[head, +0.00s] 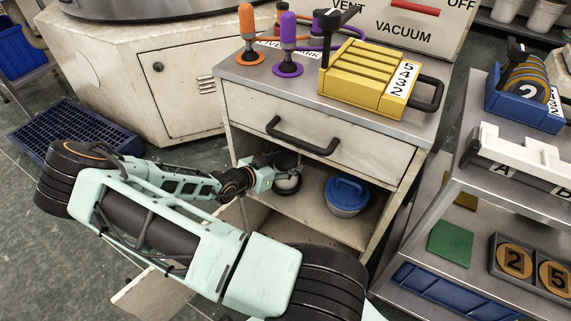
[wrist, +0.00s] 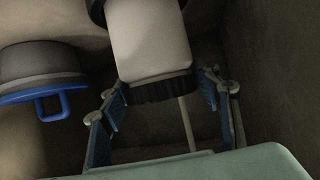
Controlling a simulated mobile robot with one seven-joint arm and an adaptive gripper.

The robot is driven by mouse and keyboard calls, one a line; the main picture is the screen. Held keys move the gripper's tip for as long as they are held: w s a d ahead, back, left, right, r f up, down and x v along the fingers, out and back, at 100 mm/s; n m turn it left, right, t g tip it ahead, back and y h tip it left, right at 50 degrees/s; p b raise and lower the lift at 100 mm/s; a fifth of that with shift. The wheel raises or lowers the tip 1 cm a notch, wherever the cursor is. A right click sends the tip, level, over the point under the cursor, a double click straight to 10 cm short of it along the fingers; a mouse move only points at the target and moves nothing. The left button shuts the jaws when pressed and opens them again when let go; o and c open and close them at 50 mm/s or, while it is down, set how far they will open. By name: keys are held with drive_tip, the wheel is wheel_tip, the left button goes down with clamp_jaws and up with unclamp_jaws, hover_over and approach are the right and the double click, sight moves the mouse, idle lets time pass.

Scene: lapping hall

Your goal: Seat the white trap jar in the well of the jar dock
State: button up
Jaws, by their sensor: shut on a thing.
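The white trap jar (wrist: 150,45) has dark bands at both ends and sits between the fingers of my gripper (wrist: 165,105) in the wrist view. My gripper is shut on it, with blue finger pads at either side near one dark band. In the head view my gripper (head: 272,172) reaches into the open cabinet bay under the drawer, and the jar (head: 288,182) shows partly beyond it. A thin pale rod (wrist: 187,125) shows near the jar. I cannot clearly make out the jar dock or its well, nor whether the jar touches anything below.
A blue-lidded pot (head: 346,196) stands right of the jar in the bay; it also shows in the wrist view (wrist: 42,75). The drawer (head: 330,160) above and the bay walls closely bound the space. A cabinet door (head: 152,291) hangs open below my arm.

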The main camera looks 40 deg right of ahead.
drive_tip(key=o, duration=1.7)
drive_tip(key=shift+f, duration=0.1)
drive_tip(key=shift+r, duration=0.2)
drive_tip(key=p+v, duration=0.3)
drive_tip(key=v, duration=0.9)
drive_tip(key=shift+s, duration=0.1)
drive_tip(key=shift+f, duration=0.15)
